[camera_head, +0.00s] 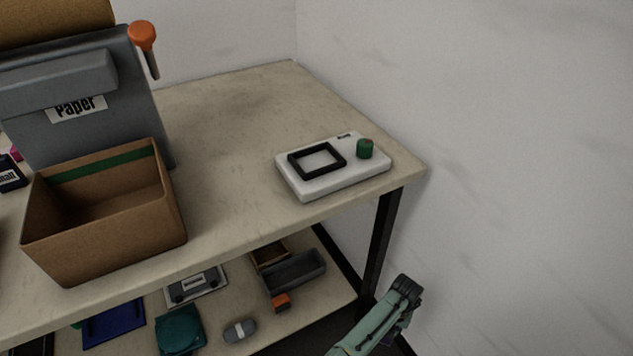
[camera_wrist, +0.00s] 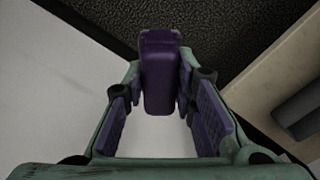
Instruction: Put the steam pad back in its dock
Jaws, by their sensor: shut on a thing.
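My gripper (camera_wrist: 160,98) is shut on a dark purple block-like thing (camera_wrist: 160,62), which I take to be the steam pad. It sits between the fingertips in the wrist view and points away from the palm. In the head view my gripper (camera_head: 400,294) is at the lower right, beyond the table's right front leg and below the tabletop. The held thing is hard to make out there. A white device (camera_head: 315,187) with a raised black square frame (camera_head: 317,159) and a green knob (camera_head: 364,148) lies near the table's right corner. No label confirms it as the dock.
A cardboard box (camera_head: 110,225) and a grey machine marked Paper (camera_head: 85,85) stand on the left of the table (camera_head: 225,125). The lower shelf holds a grey tray (camera_head: 295,279), a teal item (camera_head: 181,329) and other things. A wall (camera_head: 500,120) closes the right side.

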